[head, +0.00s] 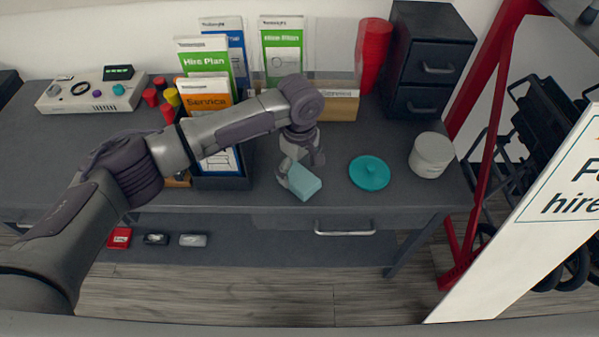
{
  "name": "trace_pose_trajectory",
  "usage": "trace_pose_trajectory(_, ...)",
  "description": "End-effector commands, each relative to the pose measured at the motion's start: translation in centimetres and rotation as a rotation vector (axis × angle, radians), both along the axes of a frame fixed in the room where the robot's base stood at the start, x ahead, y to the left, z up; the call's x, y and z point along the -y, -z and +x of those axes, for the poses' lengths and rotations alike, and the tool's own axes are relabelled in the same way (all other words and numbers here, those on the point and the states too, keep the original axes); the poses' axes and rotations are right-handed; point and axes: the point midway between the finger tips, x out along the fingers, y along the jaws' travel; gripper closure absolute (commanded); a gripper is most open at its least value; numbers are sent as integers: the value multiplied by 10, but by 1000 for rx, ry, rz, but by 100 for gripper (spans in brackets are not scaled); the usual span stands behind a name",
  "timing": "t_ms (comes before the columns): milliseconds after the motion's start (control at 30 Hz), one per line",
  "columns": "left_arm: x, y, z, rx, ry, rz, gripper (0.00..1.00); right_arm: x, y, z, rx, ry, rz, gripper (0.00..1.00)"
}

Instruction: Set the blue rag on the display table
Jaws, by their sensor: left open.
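A light blue, folded block-like cloth (306,184), which looks like the blue rag, is at the front edge of the dark grey table (235,200). My left gripper (299,171) points down over it with its fingers open. One finger is by the rag's left side and the other is above its right side. I cannot tell whether the fingers touch the rag, or whether the rag lies fully on the tabletop. My right gripper is not in view.
A teal lid (370,173) and a white round tub (431,155) stand to the right. Brochure holders (222,183), a black drawer unit (429,60) and a control box (93,92) are behind or left. A white sign (530,230) leans at right.

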Motion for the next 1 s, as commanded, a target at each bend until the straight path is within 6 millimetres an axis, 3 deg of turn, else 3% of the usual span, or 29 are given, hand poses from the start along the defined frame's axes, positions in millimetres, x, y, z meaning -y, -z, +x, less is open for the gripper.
trace_pose_trajectory(200, 1, -50, 1, 3, 0, -3, 8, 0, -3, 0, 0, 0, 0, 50)
trace_pose_trajectory(400, 1, -83, 1, 1, 0, -1, 8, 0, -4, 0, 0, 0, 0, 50)
trace_pose_trajectory(600, 0, -95, 1, -1, 0, -1, 8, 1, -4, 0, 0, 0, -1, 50)
trace_pose_trajectory(1000, 0, -96, 1, -1, 0, 1, 8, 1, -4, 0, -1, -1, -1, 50)
